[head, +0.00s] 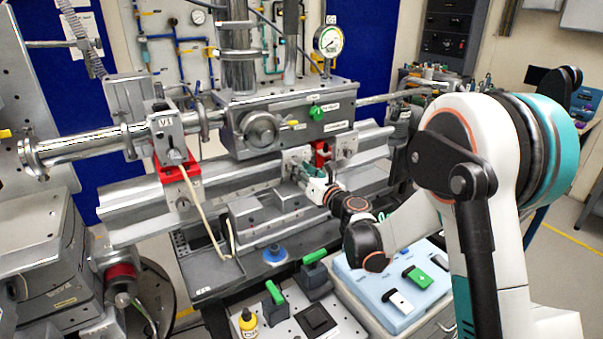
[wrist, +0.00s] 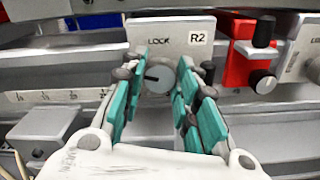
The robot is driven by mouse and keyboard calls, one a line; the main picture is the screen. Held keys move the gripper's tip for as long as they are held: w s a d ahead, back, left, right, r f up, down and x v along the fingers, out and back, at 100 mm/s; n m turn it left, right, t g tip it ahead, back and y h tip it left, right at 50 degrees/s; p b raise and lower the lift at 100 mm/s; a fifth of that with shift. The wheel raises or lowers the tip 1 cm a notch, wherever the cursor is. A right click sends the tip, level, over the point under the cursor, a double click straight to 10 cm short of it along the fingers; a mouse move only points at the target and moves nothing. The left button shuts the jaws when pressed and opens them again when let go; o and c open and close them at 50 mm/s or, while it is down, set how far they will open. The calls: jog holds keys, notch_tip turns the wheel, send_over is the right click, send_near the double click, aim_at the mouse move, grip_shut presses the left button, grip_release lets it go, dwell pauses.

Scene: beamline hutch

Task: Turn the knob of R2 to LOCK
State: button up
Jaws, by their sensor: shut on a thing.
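The R2 block (wrist: 215,50) is a pale grey carrier with an "R2" label and the word LOCK above its knob. The round grey knob (wrist: 158,80) has a dark pointer mark that points left in the wrist view, not up at LOCK. My gripper (wrist: 158,84) has its teal fingers on both sides of the knob and is shut on it. In the head view my gripper (head: 302,174) reaches the front of the R2 block (head: 294,156) on the rail; the fingers hide the knob there.
A red clamp (wrist: 240,52) with a black knob stands just right of R2. The grey rail (head: 125,205) runs behind. A grey block (head: 270,214) sits below my gripper.

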jog(key=m, duration=1)
jog(key=shift+m, duration=0.4)
jog(key=shift+m+b, duration=0.35)
jog(key=shift+m, duration=1.55)
jog(key=o, duration=0.8)
jog(key=shift+f, duration=0.1)
jog(key=shift+d, duration=0.15)
jog(key=v, duration=1.1)
jog(key=shift+s+d, duration=0.2)
jog(key=shift+s, duration=0.15)
